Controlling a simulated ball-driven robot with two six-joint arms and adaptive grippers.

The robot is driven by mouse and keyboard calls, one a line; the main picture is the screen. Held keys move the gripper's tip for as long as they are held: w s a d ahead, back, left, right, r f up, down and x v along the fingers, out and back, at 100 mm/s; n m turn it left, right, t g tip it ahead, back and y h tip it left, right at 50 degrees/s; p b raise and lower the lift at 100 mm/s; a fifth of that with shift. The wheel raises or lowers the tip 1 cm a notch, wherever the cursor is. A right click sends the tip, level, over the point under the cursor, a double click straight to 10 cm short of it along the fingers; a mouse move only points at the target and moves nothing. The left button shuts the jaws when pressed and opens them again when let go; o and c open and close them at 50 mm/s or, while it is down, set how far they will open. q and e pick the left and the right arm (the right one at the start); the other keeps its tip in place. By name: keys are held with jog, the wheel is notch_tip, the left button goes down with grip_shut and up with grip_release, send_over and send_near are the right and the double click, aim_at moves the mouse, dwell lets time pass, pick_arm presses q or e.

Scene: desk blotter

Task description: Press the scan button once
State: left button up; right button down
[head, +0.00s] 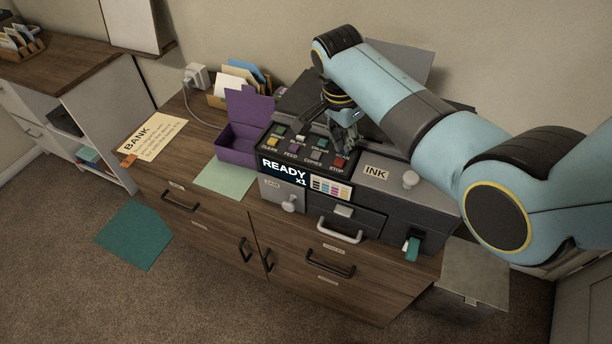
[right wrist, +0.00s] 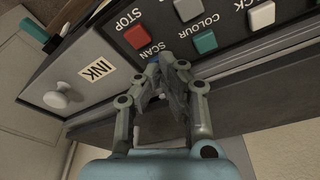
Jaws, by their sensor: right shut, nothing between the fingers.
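The dark printer panel (head: 292,160) carries rows of coloured buttons and a display reading READY x1. In the right wrist view, the SCAN label (right wrist: 150,48) shows just beside my fingertips. The scan button itself is mostly hidden behind the fingers; a small bluish patch shows at their tips. My right gripper (head: 346,150) is shut and empty, pointing down at the panel's right part. It also shows in the right wrist view (right wrist: 168,62). Whether the tips touch the button, I cannot tell. My left gripper is not in view.
Near the fingertips are a red stop button (right wrist: 136,37) and a teal colour button (right wrist: 205,42). The INK lid (head: 380,182) with a white knob (head: 410,179) lies to the right. A purple box (head: 237,147) stands left of the printer.

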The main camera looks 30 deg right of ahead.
jog(key=p+v, duration=0.2)
jog(key=d+p+v, duration=0.1)
jog(key=p+v, duration=0.1)
jog(key=shift+w+r+p, duration=0.1)
jog(key=shift+r+p, duration=0.2)
jog(key=shift+r, duration=0.1)
jog(key=shift+d+p+v, duration=0.2)
jog(key=shift+p+v, duration=0.2)
jog(key=shift+v, duration=0.65)
